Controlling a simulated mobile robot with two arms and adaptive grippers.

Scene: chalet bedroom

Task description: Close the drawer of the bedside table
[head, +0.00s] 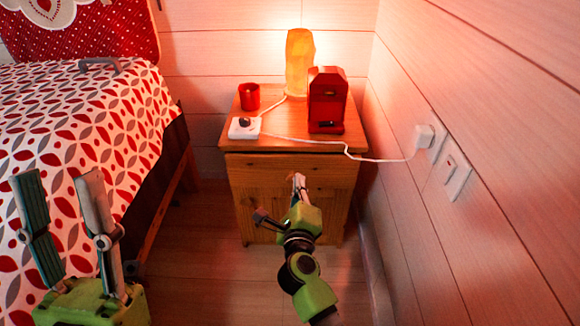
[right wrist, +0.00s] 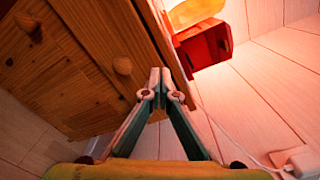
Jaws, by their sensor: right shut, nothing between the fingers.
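The wooden bedside table (head: 210,130) stands in the corner in the head view. Its drawer (head: 245,170) is the upper front panel, just under the tabletop. I cannot tell clearly how far it stands out. My right gripper (head: 298,180) is shut and empty in front of the drawer front, hiding part of it. In the right wrist view, the shut fingertips (right wrist: 160,75) are close to the edge of the drawer front (right wrist: 95,30), which has a round knob (right wrist: 122,65); contact is unclear.
On the tabletop are a red cup (head: 249,96), a white socket block (head: 244,128), a glowing lamp (head: 299,60) and a red lantern-like object (head: 327,100). A white cable runs to the wall plug (head: 424,135). The bed (head: 90,130) is left; the wall is close on the right.

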